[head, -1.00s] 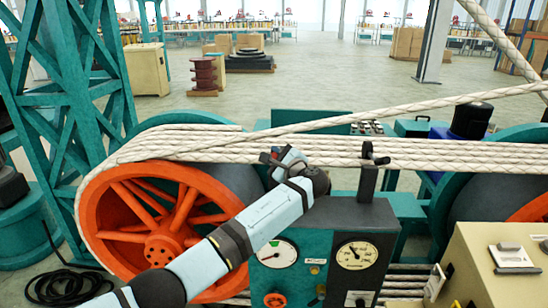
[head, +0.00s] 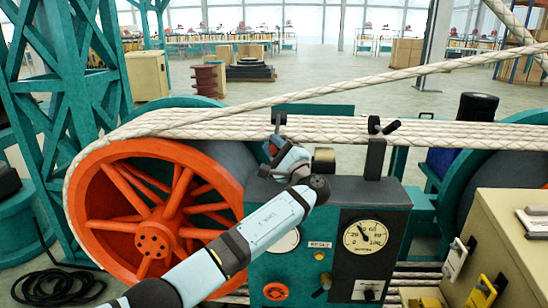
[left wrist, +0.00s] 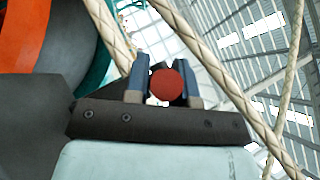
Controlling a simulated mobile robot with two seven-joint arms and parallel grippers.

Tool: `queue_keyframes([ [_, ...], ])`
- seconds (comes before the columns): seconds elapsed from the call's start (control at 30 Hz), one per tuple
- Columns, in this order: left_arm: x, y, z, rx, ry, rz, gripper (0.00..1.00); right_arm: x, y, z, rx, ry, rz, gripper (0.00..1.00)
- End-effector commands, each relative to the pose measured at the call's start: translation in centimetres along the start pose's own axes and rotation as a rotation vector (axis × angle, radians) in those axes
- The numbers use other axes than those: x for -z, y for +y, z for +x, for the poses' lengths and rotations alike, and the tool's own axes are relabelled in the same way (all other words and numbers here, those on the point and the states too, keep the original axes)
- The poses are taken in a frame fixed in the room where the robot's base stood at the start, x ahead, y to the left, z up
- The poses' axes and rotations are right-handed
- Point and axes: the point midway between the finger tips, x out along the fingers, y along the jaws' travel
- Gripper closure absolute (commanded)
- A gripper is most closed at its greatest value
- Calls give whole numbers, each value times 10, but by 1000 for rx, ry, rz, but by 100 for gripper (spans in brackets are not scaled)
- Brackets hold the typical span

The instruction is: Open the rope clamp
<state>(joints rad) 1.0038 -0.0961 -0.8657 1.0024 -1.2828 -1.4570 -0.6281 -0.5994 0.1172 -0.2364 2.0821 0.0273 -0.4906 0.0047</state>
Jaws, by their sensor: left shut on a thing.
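A dark rope clamp (head: 376,128) on a black post sits at the bundle of pale braided rope strands (head: 330,132). A small dark upright piece (head: 278,119) stands against the strands further left, just above my left gripper (head: 271,149). In the left wrist view, my left gripper's blue fingers (left wrist: 165,84) are shut on a red round-ended knob (left wrist: 166,84). What the knob joins is hidden behind it. A bit of red also shows at the gripper in the head view. My right gripper is not in view.
An orange spoked wheel (head: 150,225) stands at the left, beside a teal lattice tower (head: 60,90). A teal control box with a gauge (head: 366,235) lies below the clamp. A beige switch box (head: 510,245) is at lower right. A single strand slants up to the right.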

Motion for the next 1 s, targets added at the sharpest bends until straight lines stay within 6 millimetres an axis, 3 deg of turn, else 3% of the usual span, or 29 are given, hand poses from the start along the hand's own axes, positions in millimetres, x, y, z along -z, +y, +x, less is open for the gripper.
queue_keyframes([
  [0.03, 4, 8, -4, 11, -11, -12, 100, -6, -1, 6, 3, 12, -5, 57],
  [0.2, 5, 10, -5, 38, -39, -44, 100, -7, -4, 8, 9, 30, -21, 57],
  [0.77, 5, 10, -4, 53, -56, -62, 100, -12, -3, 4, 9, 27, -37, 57],
  [0.8, 5, 10, -4, 53, -56, -62, 72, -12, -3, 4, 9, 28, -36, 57],
  [0.9, 5, 10, -4, 53, -56, -62, 52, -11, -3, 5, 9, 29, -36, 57],
  [1.0, 4, 9, -4, 53, -56, -62, 52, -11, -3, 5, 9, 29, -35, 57],
])
